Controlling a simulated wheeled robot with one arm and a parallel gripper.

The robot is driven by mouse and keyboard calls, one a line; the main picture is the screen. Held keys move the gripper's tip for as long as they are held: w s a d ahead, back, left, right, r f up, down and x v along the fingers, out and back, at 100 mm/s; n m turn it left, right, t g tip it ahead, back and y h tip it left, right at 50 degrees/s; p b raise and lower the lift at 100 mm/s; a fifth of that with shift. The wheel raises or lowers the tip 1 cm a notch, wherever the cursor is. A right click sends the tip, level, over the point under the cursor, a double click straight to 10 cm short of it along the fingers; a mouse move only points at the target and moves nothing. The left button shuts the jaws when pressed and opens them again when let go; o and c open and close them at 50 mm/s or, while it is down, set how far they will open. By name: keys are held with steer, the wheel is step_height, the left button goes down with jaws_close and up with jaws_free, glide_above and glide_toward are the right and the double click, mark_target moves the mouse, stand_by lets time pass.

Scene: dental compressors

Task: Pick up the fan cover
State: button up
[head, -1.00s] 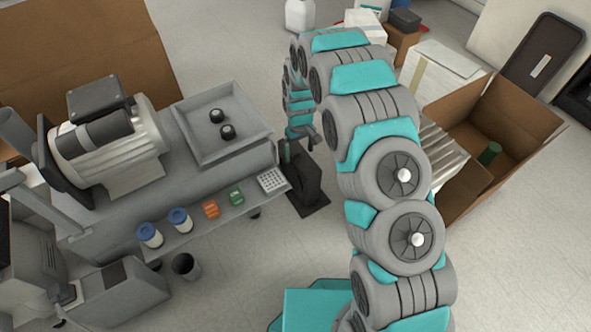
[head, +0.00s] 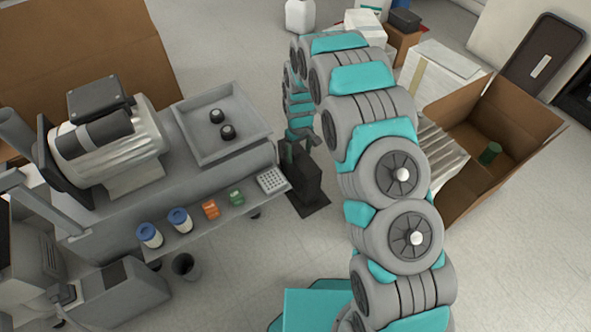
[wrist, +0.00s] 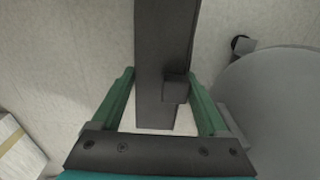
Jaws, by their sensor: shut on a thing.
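The dark grey piece I take for the fan cover (head: 308,178) stands upright at the right end of the grey compressor bench, over a dark flat patch on the floor. My gripper (head: 296,150) reaches down to its top from behind my arm. In the wrist view, the green fingers of my gripper (wrist: 161,85) lie on either side of the dark fan cover (wrist: 163,45), shut on it. A small block sticks out of its face near the right finger. The far end of the cover runs out of the wrist view.
The bench holds a motor (head: 112,145), a grey tray (head: 245,140) with two black knobs, blue-lidded jars (head: 150,235) and small orange and green parts. An open cardboard box (head: 500,145) stands at right.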

jaws_close()
steer(key=shift+r, duration=0.1)
